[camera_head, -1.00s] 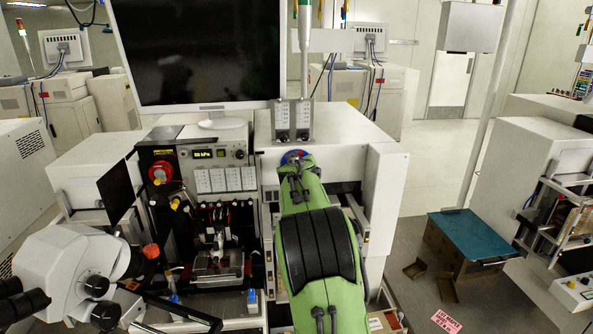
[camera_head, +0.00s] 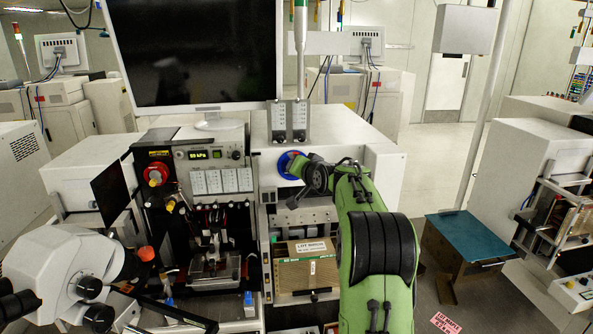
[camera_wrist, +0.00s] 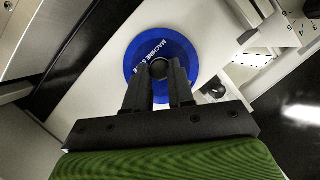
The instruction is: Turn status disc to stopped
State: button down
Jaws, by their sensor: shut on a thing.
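The status disc (camera_wrist: 190,52) is a round blue dial with white lettering that starts with "MACHINE"; the rest of the text is covered. It has a dark round knob (camera_wrist: 159,69) at its middle. In the wrist view my gripper (camera_wrist: 160,75) is shut on this knob, one black finger on each side. In the head view the blue disc (camera_head: 284,164) shows at the left of my gripper, on the front of the white machine. My gripper (camera_head: 298,172) is partly hidden there by my green arm. The disc's pointer reading cannot be told.
A small black knob (camera_wrist: 214,88) and a numbered dial (camera_wrist: 290,22) sit right of the disc in the wrist view. Below the disc in the head view is a cardboard box (camera_head: 307,268) labelled as lot boxes. A monitor (camera_head: 195,55) stands above left.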

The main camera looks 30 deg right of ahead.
jog(key=shift+s+d+f+m+t+y+b, duration=0.1)
jog(key=shift+f+m+t+y+b, duration=0.35)
jog(key=shift+m, duration=0.75)
jog(key=shift+w+r+m+t+y+b, duration=0.1)
jog(key=shift+m+t+y, duration=0.1)
jog(key=shift+m+t, duration=0.75)
jog(key=shift+s+d+f+m+t+y+b, duration=0.1)
jog(key=shift+f+m+t+y+b, duration=0.2)
jog(key=shift+m, duration=1.15)
jog(key=shift+a+r, duration=0.1)
jog(key=shift+r, duration=0.05)
jog(key=c, duration=1)
grip_release()
jog(key=shift+r, duration=0.1)
